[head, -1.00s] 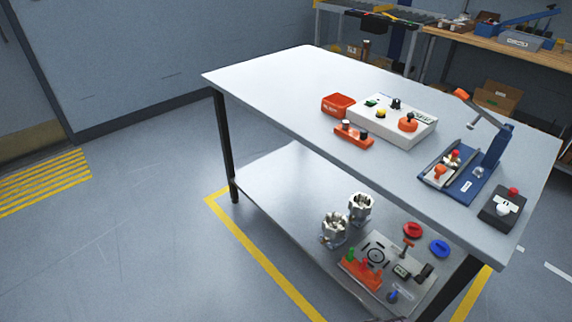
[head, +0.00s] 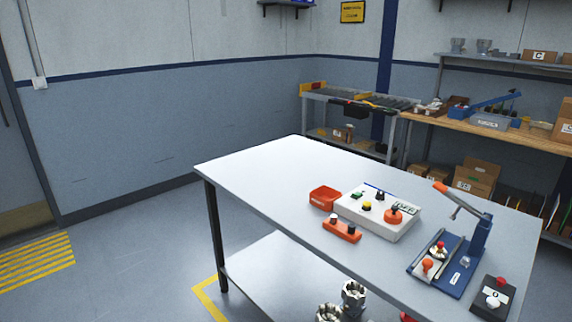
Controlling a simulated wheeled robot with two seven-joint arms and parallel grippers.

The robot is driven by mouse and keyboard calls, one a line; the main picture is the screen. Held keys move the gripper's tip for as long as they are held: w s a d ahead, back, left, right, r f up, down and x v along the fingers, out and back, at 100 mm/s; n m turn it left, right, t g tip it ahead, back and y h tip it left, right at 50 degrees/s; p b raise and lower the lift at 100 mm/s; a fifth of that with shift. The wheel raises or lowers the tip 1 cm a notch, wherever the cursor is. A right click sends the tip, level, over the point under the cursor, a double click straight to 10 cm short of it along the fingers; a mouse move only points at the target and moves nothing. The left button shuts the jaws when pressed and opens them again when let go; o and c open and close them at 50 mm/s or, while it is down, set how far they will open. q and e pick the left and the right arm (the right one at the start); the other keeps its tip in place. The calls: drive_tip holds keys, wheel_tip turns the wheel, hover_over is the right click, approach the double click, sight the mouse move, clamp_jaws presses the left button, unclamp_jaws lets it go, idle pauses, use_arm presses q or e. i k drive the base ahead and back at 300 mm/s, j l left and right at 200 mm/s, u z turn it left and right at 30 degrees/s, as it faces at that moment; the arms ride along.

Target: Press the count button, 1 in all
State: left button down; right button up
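The white-topped table (head: 270,190) stands in the middle of the head view. At its right end is a small dark box (head: 478,305) with a red button (head: 501,281), a pale round button (head: 492,302) and a white label or display between them. A white control box (head: 365,225) farther back carries green, yellow and black controls, a large orange-red knob (head: 393,216) and a small display. No readable text shows which one is the count button. Neither of my grippers is in view.
A blue lever press (head: 480,238) stands left of the dark box. Metal housings (head: 353,294) sit on the lower shelf. The table's left half is clear.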

sight(492, 303)
drive_tip(key=z, duration=1.45)
